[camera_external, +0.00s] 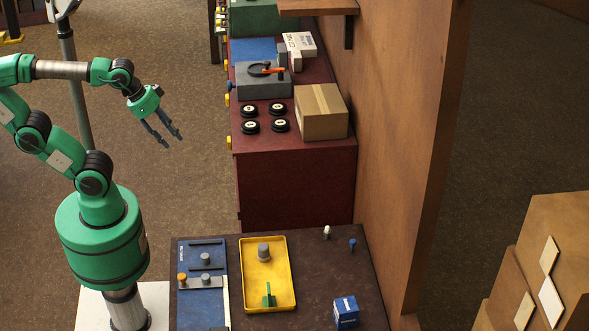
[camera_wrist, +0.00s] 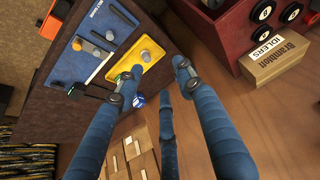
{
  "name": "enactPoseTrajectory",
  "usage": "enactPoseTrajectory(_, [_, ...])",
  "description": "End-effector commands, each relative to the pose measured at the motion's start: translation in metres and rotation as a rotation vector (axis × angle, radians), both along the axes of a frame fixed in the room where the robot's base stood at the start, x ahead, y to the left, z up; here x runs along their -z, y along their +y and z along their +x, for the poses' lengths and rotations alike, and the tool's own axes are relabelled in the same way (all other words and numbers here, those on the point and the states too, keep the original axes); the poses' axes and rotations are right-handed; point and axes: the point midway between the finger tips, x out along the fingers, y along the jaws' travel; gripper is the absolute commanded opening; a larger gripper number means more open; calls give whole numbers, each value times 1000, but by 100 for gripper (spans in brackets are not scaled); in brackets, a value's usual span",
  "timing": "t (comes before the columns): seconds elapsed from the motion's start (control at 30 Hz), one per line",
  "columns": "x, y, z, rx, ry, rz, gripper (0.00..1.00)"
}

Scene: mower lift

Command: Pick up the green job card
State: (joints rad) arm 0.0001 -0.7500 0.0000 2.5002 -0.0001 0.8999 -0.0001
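A small green upright piece (camera_external: 269,295), which looks like the green job card, stands at the near end of the yellow tray (camera_external: 289,262). A grey cylinder (camera_external: 264,252) is at the far end of that tray. The tray (camera_wrist: 154,46) also shows in the wrist view, beyond my fingers; the card is hard to make out there, partly hidden near a fingertip. My gripper (camera_external: 173,141) is raised in the air, left of the dark red bench and well away from the tray. Its blue fingers (camera_wrist: 150,76) are spread open with nothing between them.
The tray lies on a dark table (camera_external: 310,292) beside a blue panel (camera_external: 202,310) with knobs. A blue box (camera_external: 346,311) and two small pegs stand right of it. A dark red bench (camera_external: 297,185) carries a cardboard box (camera_external: 320,111) and black discs. A brown wall (camera_external: 400,120) rises behind.

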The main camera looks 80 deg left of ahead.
Motion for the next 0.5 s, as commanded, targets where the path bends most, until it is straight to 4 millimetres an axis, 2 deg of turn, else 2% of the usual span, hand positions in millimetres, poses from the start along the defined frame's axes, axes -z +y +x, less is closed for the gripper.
enactPoseTrajectory(0.27, [-3,-4,10,33,12,10,38])
enactPoseTrajectory(0.5, [-9,-22,46,161,56,50,38])
